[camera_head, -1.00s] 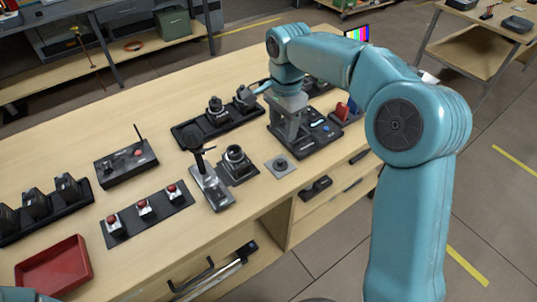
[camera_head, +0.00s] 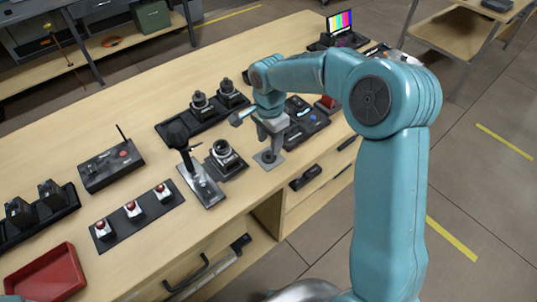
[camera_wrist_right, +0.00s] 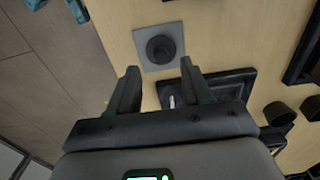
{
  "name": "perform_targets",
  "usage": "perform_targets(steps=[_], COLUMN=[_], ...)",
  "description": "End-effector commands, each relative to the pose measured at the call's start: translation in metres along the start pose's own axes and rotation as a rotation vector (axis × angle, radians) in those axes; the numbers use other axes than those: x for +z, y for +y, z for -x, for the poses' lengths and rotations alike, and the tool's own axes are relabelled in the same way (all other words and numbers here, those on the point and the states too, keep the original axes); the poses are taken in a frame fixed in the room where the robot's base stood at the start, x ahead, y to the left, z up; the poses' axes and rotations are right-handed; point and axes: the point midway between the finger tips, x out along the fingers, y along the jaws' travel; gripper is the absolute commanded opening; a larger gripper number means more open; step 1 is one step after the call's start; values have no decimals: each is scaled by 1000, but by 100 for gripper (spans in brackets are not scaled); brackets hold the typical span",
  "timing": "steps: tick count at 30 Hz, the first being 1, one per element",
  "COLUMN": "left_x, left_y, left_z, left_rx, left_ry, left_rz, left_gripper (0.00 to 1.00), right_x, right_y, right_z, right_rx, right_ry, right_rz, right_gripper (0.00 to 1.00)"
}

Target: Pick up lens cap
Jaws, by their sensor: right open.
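The lens cap looks to be the small dark round piece (camera_head: 267,157) on a grey square plate (camera_head: 262,164) near the table's front edge. In the right wrist view the dark round piece (camera_wrist_right: 160,49) sits near the middle of its plate (camera_wrist_right: 146,36), just ahead of the fingertips. My right gripper (camera_head: 271,148) is over the plate, pointing down, and partly covers it. In the right wrist view the right gripper (camera_wrist_right: 158,72) is open, with nothing between its fingers. My left gripper is out of view.
Left of the plate stand a camera-like device (camera_head: 224,156) on a dark base and a black-headed stand (camera_head: 190,160). A dark control panel (camera_head: 305,122) lies behind the gripper. Red-button boxes (camera_head: 133,209) and a red tray (camera_head: 45,275) are farther left.

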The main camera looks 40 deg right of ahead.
Motion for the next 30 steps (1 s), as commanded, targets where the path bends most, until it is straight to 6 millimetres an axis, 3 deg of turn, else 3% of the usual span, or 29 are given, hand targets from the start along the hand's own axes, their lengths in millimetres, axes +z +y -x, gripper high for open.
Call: perform_targets(steps=[7, 16, 18, 21, 30], left_x=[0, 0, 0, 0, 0], left_y=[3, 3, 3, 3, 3], left_z=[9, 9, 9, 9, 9], left_rx=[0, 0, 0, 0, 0], left_ry=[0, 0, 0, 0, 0], left_rz=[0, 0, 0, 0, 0], left_gripper=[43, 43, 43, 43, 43], right_x=[1, 0, 0, 0, 1], right_y=[-2, -3, -3, -3, -3], right_z=[-38, -44, -44, -44, -44], right_rx=[4, 0, 0, 1, 1], right_ry=[-1, 0, 0, -1, -1], right_rz=[0, 0, 0, 0, 1], right_gripper=[49, 49, 26, 0, 0])
